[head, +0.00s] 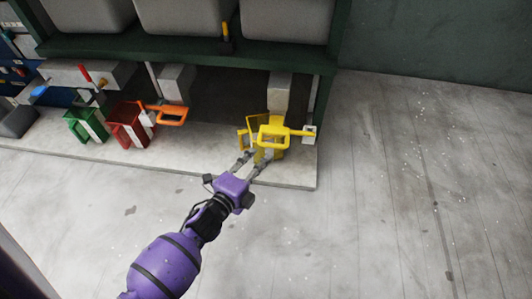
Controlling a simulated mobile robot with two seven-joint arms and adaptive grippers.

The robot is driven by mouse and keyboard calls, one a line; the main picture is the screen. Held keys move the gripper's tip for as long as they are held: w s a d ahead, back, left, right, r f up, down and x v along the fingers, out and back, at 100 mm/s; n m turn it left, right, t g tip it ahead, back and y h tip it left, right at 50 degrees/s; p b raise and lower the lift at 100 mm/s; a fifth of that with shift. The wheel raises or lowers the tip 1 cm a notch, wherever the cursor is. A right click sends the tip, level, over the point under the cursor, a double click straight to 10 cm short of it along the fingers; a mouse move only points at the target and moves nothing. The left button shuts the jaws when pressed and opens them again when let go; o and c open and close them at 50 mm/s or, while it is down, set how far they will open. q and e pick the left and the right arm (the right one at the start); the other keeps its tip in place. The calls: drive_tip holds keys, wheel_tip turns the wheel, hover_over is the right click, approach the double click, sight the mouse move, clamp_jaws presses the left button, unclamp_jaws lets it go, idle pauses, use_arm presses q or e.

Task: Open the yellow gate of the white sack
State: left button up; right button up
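A yellow gate (272,132), a looped frame with a handle bar reaching right, is at the right end of a row of coloured frames under the green shelf. A pale block (279,92) is just behind and above it. I cannot make out which thing is the white sack. My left gripper (253,158) is just in front of and below the yellow gate. Its two fingers are spread apart with nothing seen between them. I cannot tell whether a fingertip touches the yellow frame. My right gripper is not in view.
A red frame (127,124) with an orange handle (167,114) and a green frame (86,125) stand to the left on the pale slab (305,176). The dark green shelf (190,52) overhangs them, bearing large grey blocks. The floor (400,190) to the right is clear.

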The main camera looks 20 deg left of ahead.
use_arm(q)
drive_tip(key=shift+v, duration=1.25)
